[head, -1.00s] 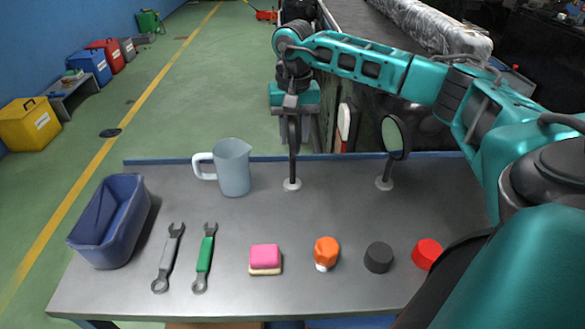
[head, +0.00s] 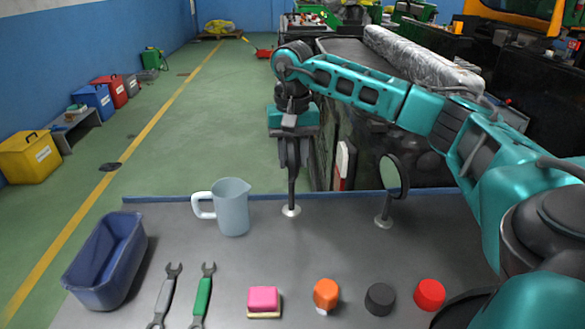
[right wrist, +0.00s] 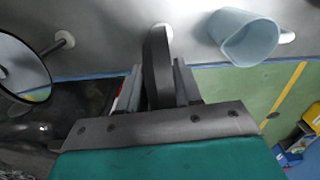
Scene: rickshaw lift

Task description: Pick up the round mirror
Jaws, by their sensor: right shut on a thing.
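A dark, thin mirror on a stem with a small white base (head: 291,210) is in my right gripper (head: 290,146). I see it edge-on, so its face and outline are hidden. In the right wrist view the dark edge (right wrist: 157,65) stands between the fingers of the right gripper (right wrist: 160,82), which are shut on it. Its base appears slightly above the table. A second mirror, plainly round with a dark rim (head: 394,177), stands on the table to the right; it also shows at the left of the right wrist view (right wrist: 20,68). My left gripper is out of view.
A pale blue jug (head: 232,208) stands left of the held mirror on the grey table (head: 200,265). A blue bin (head: 105,262), two wrenches (head: 203,295), a pink-topped block (head: 263,299) and several caps (head: 380,298) lie nearer.

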